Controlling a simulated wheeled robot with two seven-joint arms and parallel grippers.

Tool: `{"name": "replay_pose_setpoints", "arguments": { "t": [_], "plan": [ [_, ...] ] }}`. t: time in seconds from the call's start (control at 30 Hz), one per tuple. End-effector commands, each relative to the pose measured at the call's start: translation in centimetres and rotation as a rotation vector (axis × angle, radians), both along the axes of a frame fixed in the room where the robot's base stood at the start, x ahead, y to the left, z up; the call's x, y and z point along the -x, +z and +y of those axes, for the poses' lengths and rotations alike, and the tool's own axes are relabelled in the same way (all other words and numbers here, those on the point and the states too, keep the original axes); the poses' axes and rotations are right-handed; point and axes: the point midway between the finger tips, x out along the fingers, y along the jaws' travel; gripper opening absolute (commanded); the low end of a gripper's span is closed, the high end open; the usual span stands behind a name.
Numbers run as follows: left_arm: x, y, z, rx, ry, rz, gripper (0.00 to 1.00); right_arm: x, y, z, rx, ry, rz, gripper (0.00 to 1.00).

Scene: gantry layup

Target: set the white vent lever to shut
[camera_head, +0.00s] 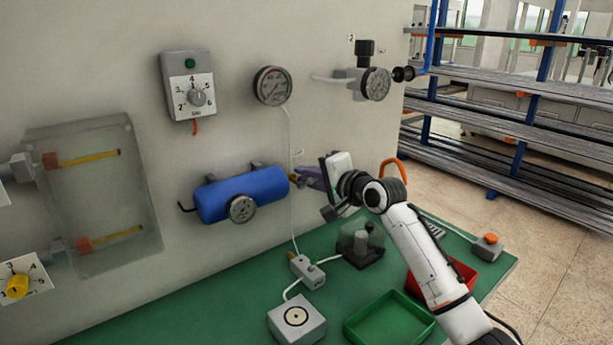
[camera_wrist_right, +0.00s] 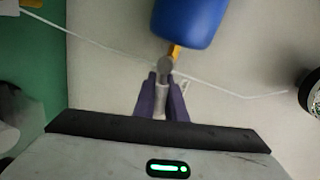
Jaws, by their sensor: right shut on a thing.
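The blue tank (camera_head: 228,196) is fixed to the wall panel, with a brass fitting (camera_head: 293,177) at its right end. The tank (camera_wrist_right: 189,18) and its yellow fitting (camera_wrist_right: 174,51) also show in the right wrist view. The white vent lever (camera_wrist_right: 159,101) runs from a grey round part by the fitting back between my purple fingers. My right gripper (camera_head: 309,176) is beside the fitting, and it is shut on the lever in the wrist view (camera_wrist_right: 161,88). In the head view the lever is hidden by the fingers. My left gripper is not in view.
A round gauge (camera_head: 242,209) sits on the tank's front. A thin white hose (camera_head: 290,140) runs down the panel near my gripper. Below on the green bench (camera_head: 230,310) are a grey box (camera_head: 297,320), a green tray (camera_head: 352,330) and a red tray (camera_head: 467,276).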

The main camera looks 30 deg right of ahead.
Motion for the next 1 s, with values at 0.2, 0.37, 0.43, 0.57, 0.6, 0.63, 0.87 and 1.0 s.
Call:
{"name": "replay_pose_setpoints", "arguments": {
  "t": [0.2,0.37,0.43,0.57,0.6,0.63,0.87,1.0],
  "plan": [
    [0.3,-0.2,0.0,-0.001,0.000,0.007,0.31,0.0,0.2,0.0,0.032,0.000,-0.004,0.00],
    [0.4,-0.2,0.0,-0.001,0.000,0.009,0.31,0.0,0.5,0.0,0.105,-0.001,-0.009,0.00],
    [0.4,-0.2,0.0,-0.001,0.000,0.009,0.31,0.0,0.7,0.0,0.154,-0.001,-0.013,0.00],
    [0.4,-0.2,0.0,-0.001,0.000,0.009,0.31,0.0,1.2,0.1,0.263,0.000,-0.022,0.00],
    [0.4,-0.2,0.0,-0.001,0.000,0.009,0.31,0.0,1.3,0.2,0.298,-0.001,-0.025,0.00],
    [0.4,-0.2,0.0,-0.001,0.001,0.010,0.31,0.0,1.4,0.2,0.327,0.000,-0.027,0.00],
    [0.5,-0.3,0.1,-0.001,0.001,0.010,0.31,0.1,2.3,0.5,0.546,0.000,-0.045,0.00],
    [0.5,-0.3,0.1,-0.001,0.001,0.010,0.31,0.1,2.7,0.9,0.678,-0.001,-0.056,0.00]
  ]
}}
